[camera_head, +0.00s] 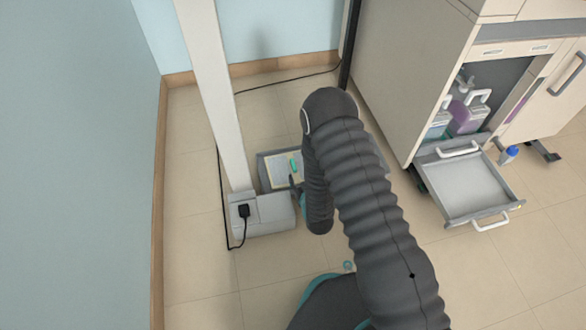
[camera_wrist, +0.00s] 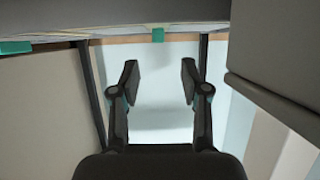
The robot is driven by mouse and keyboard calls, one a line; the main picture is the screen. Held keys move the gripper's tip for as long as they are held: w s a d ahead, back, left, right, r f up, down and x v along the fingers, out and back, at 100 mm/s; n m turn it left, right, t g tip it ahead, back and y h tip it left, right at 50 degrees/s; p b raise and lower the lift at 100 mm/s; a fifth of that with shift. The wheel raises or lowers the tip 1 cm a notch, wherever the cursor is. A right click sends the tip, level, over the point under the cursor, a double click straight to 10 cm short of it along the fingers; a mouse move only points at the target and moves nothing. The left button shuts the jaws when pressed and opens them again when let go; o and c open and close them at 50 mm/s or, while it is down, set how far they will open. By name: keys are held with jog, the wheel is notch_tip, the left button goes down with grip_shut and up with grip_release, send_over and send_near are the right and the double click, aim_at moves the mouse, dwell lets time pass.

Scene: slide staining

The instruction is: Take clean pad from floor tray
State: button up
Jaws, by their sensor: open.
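A grey floor tray (camera_head: 262,170) lies on the tiles beside the base of a white post; my arm hides its middle. A pale cream sheet (camera_head: 279,174) that may be the clean pad lies in its left part, with a small green object (camera_head: 293,164) on or above it. My gripper (camera_wrist: 159,80) is open with nothing between its fingers in the wrist view. In the head view it is mostly hidden behind my arm, with dark parts showing near the tray's front edge. I cannot tell if it touches anything.
The white post stands on a pale base block (camera_head: 262,214) with a black plug and cable, left of my arm. At right a cabinet has an open, empty drawer (camera_head: 468,187), bottles inside and a blue-capped bottle (camera_head: 509,155) on the floor. Floor at lower left is clear.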

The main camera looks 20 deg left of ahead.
aim_at(294, 167)
jog(key=shift+b+x, duration=0.55)
jog(key=shift+x, duration=3.2)
jog(key=shift+d+f, duration=0.1)
jog(key=shift+f, duration=0.05)
grip_shut()
